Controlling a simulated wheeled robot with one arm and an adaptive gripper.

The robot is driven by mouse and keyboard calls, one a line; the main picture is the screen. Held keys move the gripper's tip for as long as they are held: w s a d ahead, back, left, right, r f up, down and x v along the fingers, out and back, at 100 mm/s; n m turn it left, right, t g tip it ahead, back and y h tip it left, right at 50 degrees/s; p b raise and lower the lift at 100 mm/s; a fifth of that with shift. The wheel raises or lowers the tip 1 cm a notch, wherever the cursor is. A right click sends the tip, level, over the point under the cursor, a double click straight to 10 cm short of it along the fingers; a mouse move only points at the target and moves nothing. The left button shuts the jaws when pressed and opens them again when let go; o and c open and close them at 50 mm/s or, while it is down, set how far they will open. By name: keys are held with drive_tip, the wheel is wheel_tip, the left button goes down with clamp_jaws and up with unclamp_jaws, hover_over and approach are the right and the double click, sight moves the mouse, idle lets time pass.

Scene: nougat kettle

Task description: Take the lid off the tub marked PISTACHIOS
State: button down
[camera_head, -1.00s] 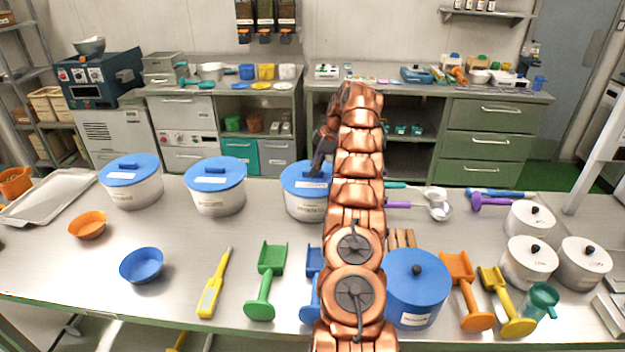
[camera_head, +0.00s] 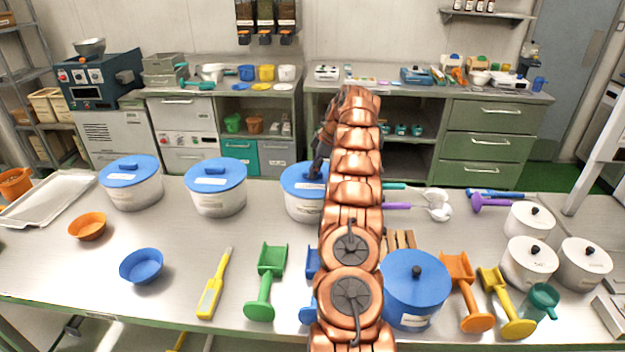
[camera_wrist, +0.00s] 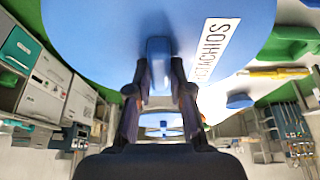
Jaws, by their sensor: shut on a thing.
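The tub marked PISTACHIOS (camera_head: 303,206) is a white tub with a blue lid (camera_head: 294,181), at the back middle of the table in the head view, partly hidden by my arm. In the wrist view the blue lid (camera_wrist: 90,35) fills the upper part, with a white label on it reading PISTACHIOS, partly cut by the view. My gripper (camera_wrist: 160,85) is shut on the lid's blue handle (camera_wrist: 159,62), one finger on each side. In the head view my gripper (camera_head: 315,172) is over the lid, which appears seated on the tub.
Two similar blue-lidded white tubs (camera_head: 216,198) (camera_head: 133,192) stand to the left. A blue pot (camera_head: 416,295), scoops (camera_head: 262,295) and small white pots (camera_head: 529,262) lie right and in front. Blue and orange bowls (camera_head: 142,266) (camera_head: 88,226) are at left.

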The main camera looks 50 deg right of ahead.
drive_tip(key=shift+r, duration=0.1)
idle(0.5)
drive_tip(key=shift+r+b, duration=0.3)
drive_tip(key=shift+r, duration=0.35)
